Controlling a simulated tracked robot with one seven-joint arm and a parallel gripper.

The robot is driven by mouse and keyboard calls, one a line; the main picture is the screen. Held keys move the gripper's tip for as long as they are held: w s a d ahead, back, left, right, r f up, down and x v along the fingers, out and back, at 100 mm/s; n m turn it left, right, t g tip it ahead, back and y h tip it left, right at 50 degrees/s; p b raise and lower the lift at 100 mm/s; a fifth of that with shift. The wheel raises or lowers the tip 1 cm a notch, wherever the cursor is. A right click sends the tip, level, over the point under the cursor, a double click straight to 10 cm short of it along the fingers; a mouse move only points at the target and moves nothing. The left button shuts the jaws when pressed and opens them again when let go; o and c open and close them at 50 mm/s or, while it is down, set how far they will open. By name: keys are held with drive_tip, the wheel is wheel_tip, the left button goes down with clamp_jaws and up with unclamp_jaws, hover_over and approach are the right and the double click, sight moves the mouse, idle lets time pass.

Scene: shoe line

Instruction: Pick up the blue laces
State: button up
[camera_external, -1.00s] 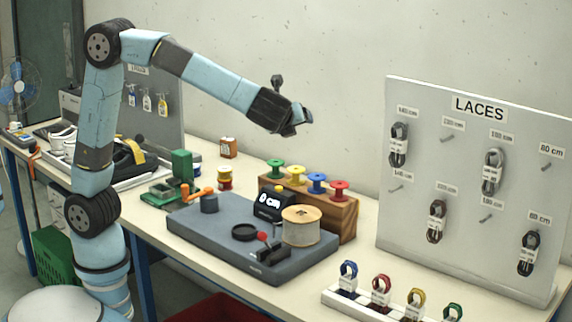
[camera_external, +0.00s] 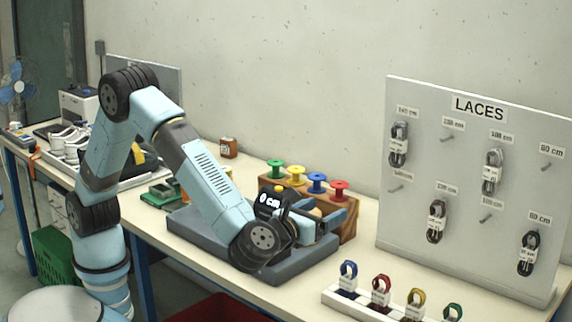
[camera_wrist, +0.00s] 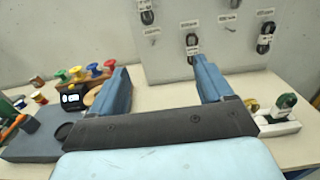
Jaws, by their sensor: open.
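The blue laces (camera_external: 348,278) are a small looped bundle standing at the left end of a white holder (camera_external: 326,296) at the front of the bench, in the external view. Red laces (camera_external: 381,290), yellow laces (camera_external: 416,303) and green laces (camera_external: 453,312) stand to their right. My gripper (camera_external: 336,216) is open and empty above the grey machine, left of and above the laces. In the wrist view, my two blue fingers (camera_wrist: 160,76) are spread apart. The holder's end with green laces (camera_wrist: 285,103) shows beyond the right finger; the blue laces are not visible there.
The grey machine base (camera_external: 290,268) lies below my gripper. A wooden stand (camera_external: 350,222) with coloured spools is close behind it. The LACES board (camera_external: 400,240) with hanging dark bundles stands behind the holder. Bare bench lies between machine and holder.

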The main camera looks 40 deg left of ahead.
approach(345, 285)
drive_tip(key=w, duration=1.3)
drive_tip(key=shift+f, duration=0.15)
drive_tip(key=shift+c, duration=0.4)
drive_tip(key=c, duration=0.9)
drive_tip(key=shift+c, duration=0.2)
drive_tip(key=shift+r, duration=0.2)
